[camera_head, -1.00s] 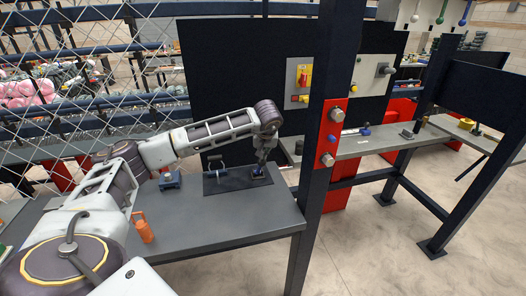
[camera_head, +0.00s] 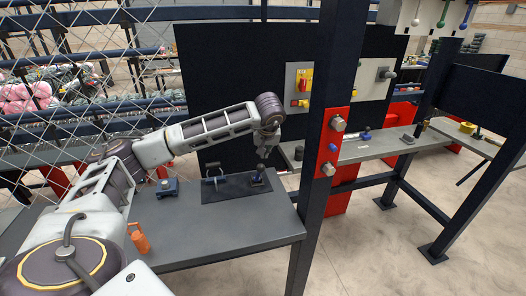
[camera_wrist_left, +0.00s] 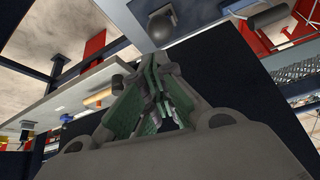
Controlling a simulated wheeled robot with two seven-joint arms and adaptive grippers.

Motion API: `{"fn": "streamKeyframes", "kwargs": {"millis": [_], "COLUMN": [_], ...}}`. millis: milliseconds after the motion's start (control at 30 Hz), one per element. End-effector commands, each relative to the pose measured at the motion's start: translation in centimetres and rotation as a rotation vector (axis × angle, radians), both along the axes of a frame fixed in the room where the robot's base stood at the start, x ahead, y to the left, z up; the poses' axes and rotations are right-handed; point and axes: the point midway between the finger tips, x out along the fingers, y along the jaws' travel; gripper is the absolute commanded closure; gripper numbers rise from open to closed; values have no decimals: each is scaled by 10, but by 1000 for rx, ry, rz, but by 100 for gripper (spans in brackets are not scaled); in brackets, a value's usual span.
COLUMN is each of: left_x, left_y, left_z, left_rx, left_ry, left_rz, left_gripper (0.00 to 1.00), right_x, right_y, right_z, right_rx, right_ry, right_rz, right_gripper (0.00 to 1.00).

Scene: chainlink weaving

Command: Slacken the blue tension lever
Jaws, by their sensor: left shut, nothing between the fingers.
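A small lever with a dark blue upright handle (camera_head: 259,172) stands on the dark mat (camera_head: 225,190) at the right end of the near bench; I take it for the blue tension lever. My left gripper (camera_head: 264,155) hangs just above the handle, pointing down, shut and empty. A small gap seems to part them, but I cannot be sure that they do not touch. In the left wrist view the green-padded fingers (camera_wrist_left: 160,100) are closed together, and the lever cannot be made out there. My right gripper is not in view.
A metal hook-like fitting (camera_head: 214,174) stands on the mat's left part. A dark post (camera_head: 321,150) with a red plate rises right of the gripper.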

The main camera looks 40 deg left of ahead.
Motion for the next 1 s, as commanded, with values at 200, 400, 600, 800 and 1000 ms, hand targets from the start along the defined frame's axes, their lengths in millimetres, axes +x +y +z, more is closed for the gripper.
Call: {"fn": "streamKeyframes", "kwargs": {"millis": [200, 400, 600, 800, 1000], "left_x": [-19, -31, -35, -35, -35], "left_y": [-19, -32, -35, -36, -37], "left_z": [12, 22, 26, 26, 25], "left_rx": [2, 1, 1, 1, -4], "left_ry": [-1, -2, 0, 0, 1], "left_rz": [-1, -1, 0, 0, 2], "left_gripper": [100, 100, 100, 100, 100], "right_x": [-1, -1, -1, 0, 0], "right_y": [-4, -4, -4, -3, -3], "right_z": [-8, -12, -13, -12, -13], "right_rx": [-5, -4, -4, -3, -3], "right_ry": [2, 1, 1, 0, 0], "right_rz": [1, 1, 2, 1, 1], "right_gripper": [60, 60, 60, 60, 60]}}
